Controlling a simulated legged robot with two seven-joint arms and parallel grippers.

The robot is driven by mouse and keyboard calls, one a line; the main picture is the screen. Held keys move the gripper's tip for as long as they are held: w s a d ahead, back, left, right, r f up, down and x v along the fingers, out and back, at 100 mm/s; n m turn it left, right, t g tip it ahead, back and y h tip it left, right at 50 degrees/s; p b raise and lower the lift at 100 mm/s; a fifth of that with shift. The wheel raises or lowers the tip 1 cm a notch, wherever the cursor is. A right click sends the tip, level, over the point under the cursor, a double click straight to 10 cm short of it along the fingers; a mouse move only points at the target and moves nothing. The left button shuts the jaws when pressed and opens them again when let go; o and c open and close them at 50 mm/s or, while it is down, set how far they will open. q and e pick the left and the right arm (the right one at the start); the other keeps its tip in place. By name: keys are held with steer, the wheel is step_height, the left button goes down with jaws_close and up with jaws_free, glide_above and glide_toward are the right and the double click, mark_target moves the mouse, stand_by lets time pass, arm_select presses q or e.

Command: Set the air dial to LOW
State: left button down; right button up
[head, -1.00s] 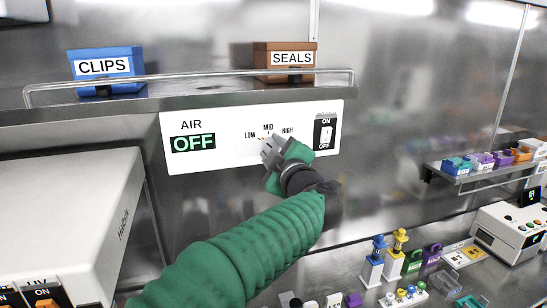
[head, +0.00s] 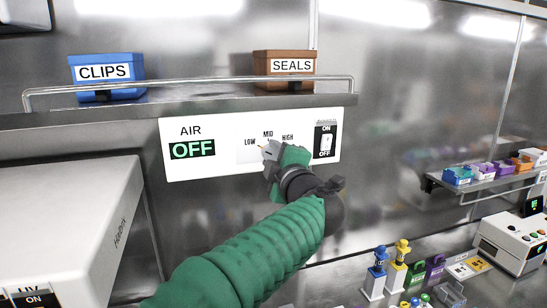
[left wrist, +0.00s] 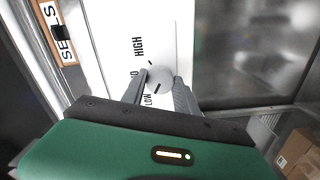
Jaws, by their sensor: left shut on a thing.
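The white AIR panel (head: 225,160) is on the metal wall below the shelf. Its display (head: 193,149) reads OFF, and the labels LOW, MID and HIGH are printed in an arc. My left gripper (head: 268,151) is at the dial and hides most of it in the head view. In the left wrist view the round pale dial (left wrist: 158,78) sits between the two grey fingers of my left gripper (left wrist: 160,84), which are shut on it. HIGH and LOW are readable there; MID is partly hidden. I cannot tell the dial's setting. My right gripper is not in view.
An ON/OFF switch (head: 325,143) is on the panel just right of my left gripper. Above, a railed shelf (head: 200,97) holds a blue CLIPS box (head: 110,90) and a brown SEALS box (head: 283,84). A white machine (head: 65,220) stands at lower left.

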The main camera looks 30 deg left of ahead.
arm_select(q)
steer(key=c, duration=1.3)
jaws_free()
steer(key=shift+f, duration=0.4)
steer(key=o, duration=0.4)
steer(key=shift+d+r, duration=0.1)
steer(key=shift+r, duration=0.1)
steer(key=shift+c, duration=0.2)
steer(key=b+v, duration=0.4)
steer(key=v, duration=1.2)
steer(key=shift+s+d+b, duration=0.15)
steer(key=shift+d+b, duration=0.2)
steer(key=shift+b, duration=0.05)
steer(key=shift+a, duration=0.1)
